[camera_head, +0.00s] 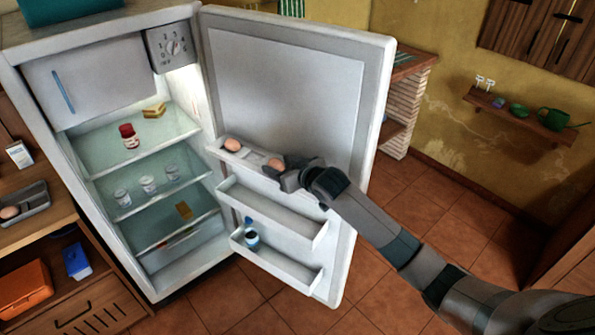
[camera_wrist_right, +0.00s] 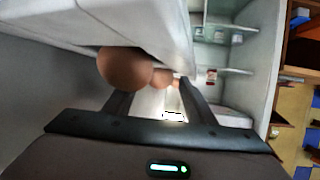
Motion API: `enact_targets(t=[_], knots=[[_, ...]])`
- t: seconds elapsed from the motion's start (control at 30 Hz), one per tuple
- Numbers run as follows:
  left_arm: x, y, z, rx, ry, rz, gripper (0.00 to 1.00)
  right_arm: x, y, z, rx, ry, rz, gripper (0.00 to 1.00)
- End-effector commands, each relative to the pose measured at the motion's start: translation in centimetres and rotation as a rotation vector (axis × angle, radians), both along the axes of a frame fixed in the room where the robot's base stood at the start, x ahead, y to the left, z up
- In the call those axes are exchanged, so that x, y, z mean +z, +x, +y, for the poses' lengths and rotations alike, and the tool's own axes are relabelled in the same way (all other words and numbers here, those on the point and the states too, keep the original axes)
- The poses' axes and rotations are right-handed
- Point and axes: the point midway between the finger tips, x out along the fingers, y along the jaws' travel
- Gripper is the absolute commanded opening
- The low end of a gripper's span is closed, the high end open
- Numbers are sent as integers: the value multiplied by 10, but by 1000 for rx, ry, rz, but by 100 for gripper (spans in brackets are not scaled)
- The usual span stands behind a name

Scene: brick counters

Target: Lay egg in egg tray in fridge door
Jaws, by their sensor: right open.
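The fridge door (camera_head: 290,85) stands open. Its top door shelf, the egg tray (camera_head: 250,157), holds a brown egg (camera_head: 232,145) toward the fridge side and another egg (camera_head: 275,163) beside my right gripper (camera_head: 288,175). In the right wrist view, a large near egg (camera_wrist_right: 125,68) is by the tip of one finger of my right gripper (camera_wrist_right: 155,90). Smaller eggs (camera_wrist_right: 162,77) show farther along the tray. The fingers are apart, and no egg is clearly held between them. Whether a finger touches the near egg cannot be told. My left gripper is out of view.
A grey tray (camera_head: 30,205) with an egg (camera_head: 9,212) sits on the left counter. Floor is clear right of the door.

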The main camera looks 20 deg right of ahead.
Motion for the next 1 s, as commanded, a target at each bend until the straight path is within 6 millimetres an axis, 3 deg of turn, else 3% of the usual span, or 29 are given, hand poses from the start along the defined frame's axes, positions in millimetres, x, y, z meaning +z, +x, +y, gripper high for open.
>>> enact_targets(t=[0.6, 1.0], knots=[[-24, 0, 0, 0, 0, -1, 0, 37, -83, -23, -1, 1, -7, 54], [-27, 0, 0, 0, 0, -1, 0, 48, -100, -27, -1, 4, -7, 54]])
